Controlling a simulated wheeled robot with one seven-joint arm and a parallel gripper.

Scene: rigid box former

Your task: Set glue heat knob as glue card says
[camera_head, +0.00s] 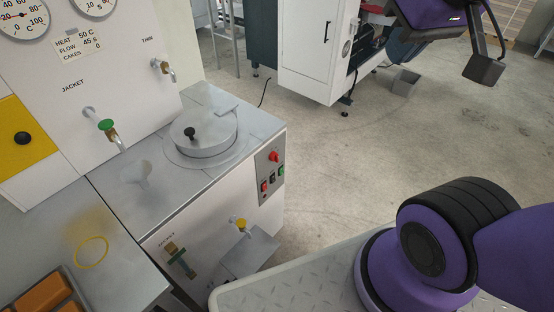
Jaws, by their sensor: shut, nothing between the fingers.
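My gripper (484,70) shows at the top right, its dark grey fingers together and empty, high over the floor and well away from the machine at left. I see no knob or card marked as glue. A small card (78,43) on the white panel reads HEAT 50 C, FLOW 45.6, CAKES 0. A dial gauge (22,18) marked C is above it, cut by the top edge. A black round knob (22,138) sits on a yellow plate at the far left.
A grey vat lid (203,132) with a black handle tops the machine. Taps stick out from the panel, one with a green handle (105,125). A button panel (270,171) is on the machine's side. A white cabinet (308,50) stands behind. The floor between is mostly clear.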

